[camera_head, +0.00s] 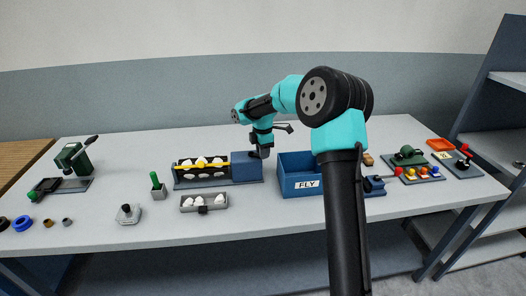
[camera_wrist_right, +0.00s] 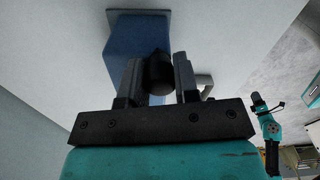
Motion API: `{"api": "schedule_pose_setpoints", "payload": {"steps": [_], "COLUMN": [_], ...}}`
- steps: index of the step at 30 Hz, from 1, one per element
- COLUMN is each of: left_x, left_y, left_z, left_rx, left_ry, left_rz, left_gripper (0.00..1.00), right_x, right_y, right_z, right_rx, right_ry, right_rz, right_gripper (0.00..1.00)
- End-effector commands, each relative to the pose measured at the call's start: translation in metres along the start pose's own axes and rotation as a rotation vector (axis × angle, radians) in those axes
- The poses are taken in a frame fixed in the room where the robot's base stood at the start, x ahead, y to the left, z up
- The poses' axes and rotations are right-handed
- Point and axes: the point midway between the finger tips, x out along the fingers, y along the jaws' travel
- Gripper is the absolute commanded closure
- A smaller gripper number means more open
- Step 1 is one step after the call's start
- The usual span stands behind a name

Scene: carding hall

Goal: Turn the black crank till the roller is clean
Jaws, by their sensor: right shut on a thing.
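The carding unit (camera_head: 190,183) stands at mid-table, with a dark roller carrying several white tufts, a yellow bar across it and a blue housing (camera_head: 247,167) at its right end. The housing also shows in the right wrist view (camera_wrist_right: 135,38). My right gripper (camera_head: 264,152) is at the right end of the housing. In the right wrist view it is shut on the black crank knob (camera_wrist_right: 160,72), which sits between its fingers. In the head view the crank is mostly hidden by the gripper. My left gripper (camera_wrist_right: 258,98) is small in the right wrist view, its jaws unclear.
A blue crate marked FLY (camera_head: 308,184) stands just right of the unit. In front is a grey tray (camera_head: 204,208) with white tufts. A green-handled block (camera_head: 158,189) stands left. Button panels (camera_head: 421,174) are at right. The table's front middle is mostly clear.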

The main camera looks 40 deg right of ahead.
Motion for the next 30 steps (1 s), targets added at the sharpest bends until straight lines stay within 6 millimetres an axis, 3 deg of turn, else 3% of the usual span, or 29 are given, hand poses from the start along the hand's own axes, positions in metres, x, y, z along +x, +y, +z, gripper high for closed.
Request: {"api": "schedule_pose_setpoints", "payload": {"steps": [11,30], "left_x": [0.000,0.000], "left_y": [0.000,0.000], "left_z": [0.000,0.000], "left_rx": [0.000,0.000], "left_ry": [0.000,0.000], "left_rz": [0.000,0.000], "left_gripper": [0.46,0.46], "right_x": [0.000,0.000], "right_y": [-0.007,-0.015], "right_z": [-0.009,-0.038], "right_rx": [0.222,0.823], "right_ry": [0.000,0.000], "right_rz": [0.000,0.000], "right_gripper": [0.95,0.95]}}
